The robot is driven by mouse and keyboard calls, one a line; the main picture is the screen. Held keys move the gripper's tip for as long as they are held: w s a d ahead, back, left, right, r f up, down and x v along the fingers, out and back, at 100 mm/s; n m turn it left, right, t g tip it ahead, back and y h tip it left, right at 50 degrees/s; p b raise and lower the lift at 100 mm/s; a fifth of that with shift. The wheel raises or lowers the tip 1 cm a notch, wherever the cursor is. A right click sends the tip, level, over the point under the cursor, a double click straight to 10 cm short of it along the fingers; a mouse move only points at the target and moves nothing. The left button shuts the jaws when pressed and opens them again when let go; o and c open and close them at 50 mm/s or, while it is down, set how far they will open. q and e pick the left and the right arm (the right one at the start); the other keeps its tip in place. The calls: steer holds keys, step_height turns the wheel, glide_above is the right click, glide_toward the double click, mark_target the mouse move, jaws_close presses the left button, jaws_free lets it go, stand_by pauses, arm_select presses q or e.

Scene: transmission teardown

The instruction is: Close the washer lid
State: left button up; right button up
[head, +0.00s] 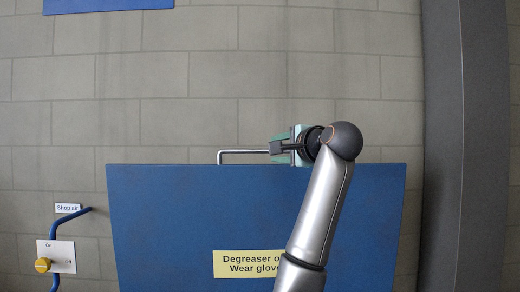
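The washer lid (160,225) is a wide blue panel facing me in the head view, its top edge in front of the wall. It bears a yellow label (240,264) about degreaser and gloves, partly hidden by my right arm. A silver bar handle (238,152) stands up along the lid's top edge. My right gripper (280,148) is at the right part of this handle and covers it. Its fingers overlap the bar, but I cannot tell whether they are shut on it. My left gripper is not in view. The washer's tub is not in view.
A grey block wall (200,70) stands behind the lid. A blue shop air pipe (72,217) and an On/Off plate with a yellow knob (43,265) are at the lower left. A dark grey column (465,150) stands at the right. A blue panel (105,5) shows at the top left.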

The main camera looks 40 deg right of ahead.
mark_target(262, 151)
steer(key=p+x, duration=0.3)
steer(key=x, duration=0.6)
steer(key=shift+w+d, duration=0.15)
steer(key=shift+w, duration=0.25)
jaws_close()
stand_by(0.9)
